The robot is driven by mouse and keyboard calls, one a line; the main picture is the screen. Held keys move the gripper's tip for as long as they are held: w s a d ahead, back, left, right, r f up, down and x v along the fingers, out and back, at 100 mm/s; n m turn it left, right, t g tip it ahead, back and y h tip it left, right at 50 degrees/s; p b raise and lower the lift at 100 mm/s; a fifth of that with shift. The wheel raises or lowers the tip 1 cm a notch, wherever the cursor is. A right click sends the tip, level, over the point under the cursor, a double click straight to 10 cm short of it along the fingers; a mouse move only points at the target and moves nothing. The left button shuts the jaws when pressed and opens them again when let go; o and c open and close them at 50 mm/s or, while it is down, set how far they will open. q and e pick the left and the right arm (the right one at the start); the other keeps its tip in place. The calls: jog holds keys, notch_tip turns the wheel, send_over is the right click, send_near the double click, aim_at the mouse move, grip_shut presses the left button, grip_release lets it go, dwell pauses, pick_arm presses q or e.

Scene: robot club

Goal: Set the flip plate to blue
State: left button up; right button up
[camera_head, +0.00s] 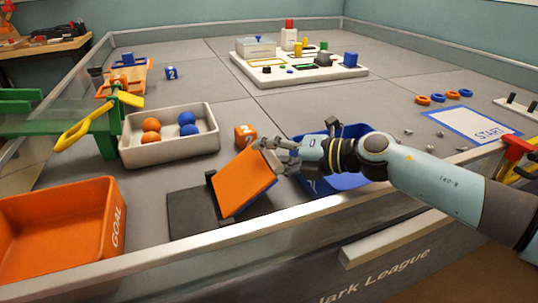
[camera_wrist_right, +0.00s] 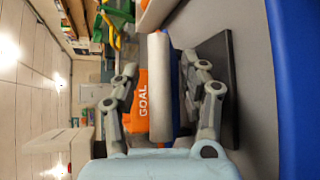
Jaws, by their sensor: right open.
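The flip plate (camera_head: 243,182) stands tilted up on its dark base (camera_head: 188,214) near the front rail, with its orange face showing in the head view. My right gripper (camera_head: 273,157) is at the plate's upper right edge. In the right wrist view the plate's pale edge (camera_wrist_right: 160,90) lies between the two spread fingers of the right gripper (camera_wrist_right: 160,75), with a strip of its blue face on the right. The jaws are open around the edge; I cannot tell whether a finger touches it. My left gripper is not in view.
A blue bin (camera_head: 345,182) stands behind my right gripper. An orange GOAL bin (camera_head: 112,225) is at front left, a white tray (camera_head: 170,153) with orange and blue balls behind it. An orange cube (camera_head: 245,135) sits behind the plate. The front rail (camera_head: 310,211) runs close by.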

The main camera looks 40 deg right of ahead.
grip_shut()
dwell(0.3)
jog(key=shift+w+r, duration=0.1)
jog(key=shift+r, duration=0.05)
